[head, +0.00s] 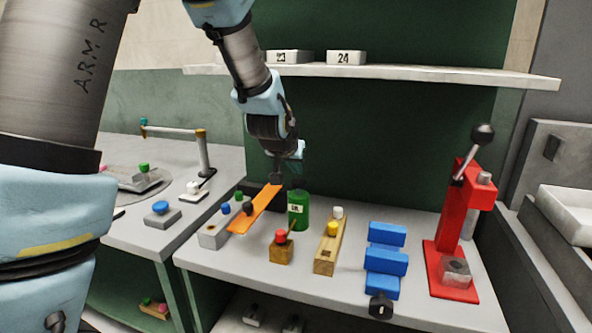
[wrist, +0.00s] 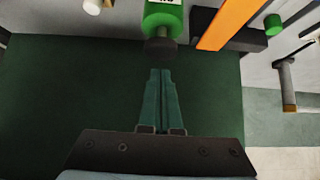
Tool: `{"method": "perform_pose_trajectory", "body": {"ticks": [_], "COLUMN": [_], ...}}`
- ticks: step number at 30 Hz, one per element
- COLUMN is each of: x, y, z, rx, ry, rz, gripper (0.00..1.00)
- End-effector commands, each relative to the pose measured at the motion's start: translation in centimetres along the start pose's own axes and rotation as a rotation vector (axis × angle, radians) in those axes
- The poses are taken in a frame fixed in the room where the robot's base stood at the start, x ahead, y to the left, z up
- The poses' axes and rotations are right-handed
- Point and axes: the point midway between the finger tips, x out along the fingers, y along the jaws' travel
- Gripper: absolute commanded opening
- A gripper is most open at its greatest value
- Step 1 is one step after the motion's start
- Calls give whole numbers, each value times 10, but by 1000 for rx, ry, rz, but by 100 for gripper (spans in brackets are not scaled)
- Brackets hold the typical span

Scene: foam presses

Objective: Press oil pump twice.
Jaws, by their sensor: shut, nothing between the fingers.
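The oil pump is a green can (head: 298,209) with a pale label, standing upright at the back of the bench in the head view. In the wrist view its green body (wrist: 163,14) is cut off by the top edge, and its dark round top (wrist: 160,48) faces me. My gripper (wrist: 160,71) is shut and empty, its fingertips lined up with that dark top. A small gap shows between them in the picture; I cannot tell the true distance. In the head view the fingers are hard to make out against the green wall.
An orange plate (head: 256,208) slopes just left of the can. A red-button wooden block (head: 281,250), a yellow-button block (head: 328,251), blue blocks (head: 386,259) and a red lever press (head: 455,235) stand nearby. A shelf (head: 390,73) hangs above.

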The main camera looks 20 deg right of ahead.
Motion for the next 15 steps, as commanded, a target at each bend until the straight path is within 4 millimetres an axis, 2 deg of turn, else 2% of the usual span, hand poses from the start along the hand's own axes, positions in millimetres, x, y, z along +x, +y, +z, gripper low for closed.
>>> {"method": "perform_pose_trajectory", "body": {"ticks": [6,15], "x": [11,12], "y": [0,0], "z": [11,12], "rx": [1,1], "ry": [0,1], "rz": [-1,0], "gripper": [0,0]}}
